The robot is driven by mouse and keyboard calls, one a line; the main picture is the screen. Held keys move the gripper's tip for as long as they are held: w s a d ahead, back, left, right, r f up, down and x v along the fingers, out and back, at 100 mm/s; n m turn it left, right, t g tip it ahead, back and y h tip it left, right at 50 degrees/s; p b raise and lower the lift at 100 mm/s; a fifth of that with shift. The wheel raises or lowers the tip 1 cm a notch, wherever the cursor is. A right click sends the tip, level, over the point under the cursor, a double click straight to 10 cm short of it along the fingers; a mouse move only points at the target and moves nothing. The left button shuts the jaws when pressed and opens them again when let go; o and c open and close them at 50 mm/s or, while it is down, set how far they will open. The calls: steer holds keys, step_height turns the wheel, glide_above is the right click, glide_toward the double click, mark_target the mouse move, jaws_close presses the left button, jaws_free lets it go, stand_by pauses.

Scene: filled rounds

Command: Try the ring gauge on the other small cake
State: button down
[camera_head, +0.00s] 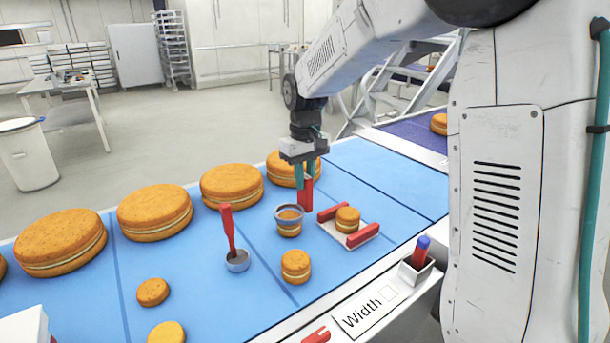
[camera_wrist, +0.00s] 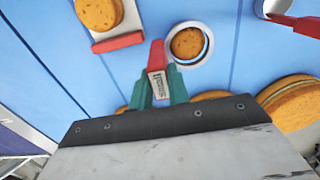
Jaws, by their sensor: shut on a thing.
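My gripper (camera_head: 306,178) is shut on the upright red handle (camera_head: 306,194) of a ring gauge. In the wrist view, the handle (camera_wrist: 157,65) has a label that seems to read "Small". The gauge's metal ring (camera_head: 289,222) is around the upper part of a small cake (camera_head: 289,231); whether they touch is unclear. In the wrist view, the cake (camera_wrist: 187,43) shows inside the ring with a gap on at least one side. Another small cake (camera_head: 347,217) sits between two red blocks on a white plate (camera_head: 332,235). A third small cake (camera_head: 295,266) stands nearer the front.
A second red-handled ring tool (camera_head: 238,262) stands to the left. Flat small cakes (camera_head: 152,292) lie at front left, and large cakes (camera_head: 231,184) line the blue belt's back.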

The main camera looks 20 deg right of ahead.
mark_target(305, 193)
steer(key=shift+f, duration=2.45)
steer(key=shift+r, duration=0.1)
stand_by(1.0)
steer(key=shift+r, duration=4.85)
steer(key=shift+s, duration=0.15)
